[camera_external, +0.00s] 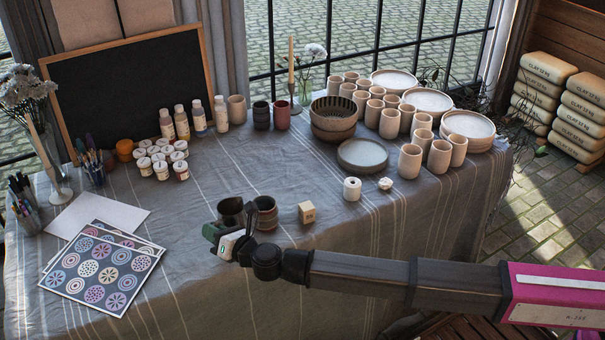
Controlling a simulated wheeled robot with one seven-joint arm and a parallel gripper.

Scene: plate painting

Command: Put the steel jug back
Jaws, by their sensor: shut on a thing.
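A dark, smooth vessel that looks like the steel jug (230,207) is at the front middle of the cloth-covered table (330,225). My gripper (231,229) reaches in from the right and is shut on it. The fingers and wrist cover its lower part, so I cannot tell whether its base touches the cloth. A brownish ceramic cup (266,214) stands just right of the jug, close to my fingers.
A small wooden block (307,212) stands right of the cup. Patterned sheets (100,267) lie at the left. Paint jars (160,160), bowls (333,119) and many beige cups (410,161) fill the back. Bare cloth lies between the jars and the jug.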

